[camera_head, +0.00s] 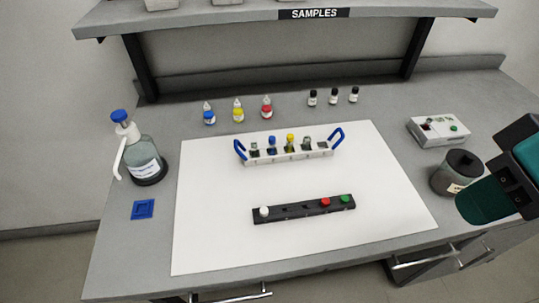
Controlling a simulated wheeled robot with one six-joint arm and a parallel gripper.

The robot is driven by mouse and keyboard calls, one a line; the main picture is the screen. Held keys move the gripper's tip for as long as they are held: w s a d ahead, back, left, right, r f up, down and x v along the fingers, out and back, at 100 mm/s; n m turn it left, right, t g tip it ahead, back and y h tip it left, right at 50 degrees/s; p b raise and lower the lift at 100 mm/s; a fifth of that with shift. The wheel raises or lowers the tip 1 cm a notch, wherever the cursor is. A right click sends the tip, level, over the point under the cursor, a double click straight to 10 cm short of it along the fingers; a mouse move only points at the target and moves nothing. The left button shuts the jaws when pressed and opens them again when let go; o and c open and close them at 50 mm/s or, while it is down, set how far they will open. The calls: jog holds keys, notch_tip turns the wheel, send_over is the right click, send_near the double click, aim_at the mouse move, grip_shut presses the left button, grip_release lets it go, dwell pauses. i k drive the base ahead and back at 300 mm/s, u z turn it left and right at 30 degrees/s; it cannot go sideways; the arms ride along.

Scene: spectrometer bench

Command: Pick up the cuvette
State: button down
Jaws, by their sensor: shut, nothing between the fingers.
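A white rack (288,157) with blue end handles stands on the white mat, holding several small vessels in a row. I take these for cuvettes, but they are too small to be certain. One has a blue top (272,141), one a yellow top (290,138), and one a grey top (307,142); a darker one is at the left end. Which one the task means, I cannot tell. Part of my arm, black and dark green, enters at the right edge, far from the rack. My gripper's fingers do not show.
A black strip (284,210) with white, red and green caps lies on the white mat (370,190) in front. Dropper bottles (238,112) and small vials (333,98) stand behind. A pump bottle (143,158) is left; a grey instrument box (440,131) and dark-lidded jar (449,183) are right.

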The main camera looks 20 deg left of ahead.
aim_at(429, 120)
jog(key=u, duration=0.05)
jog(key=i, duration=0.35)
jog(key=z, duration=0.2)
jog(key=k, duration=0.5)
jog(key=z, duration=0.6)
jog(key=i, duration=0.95)
jog(key=u, duration=2.2)
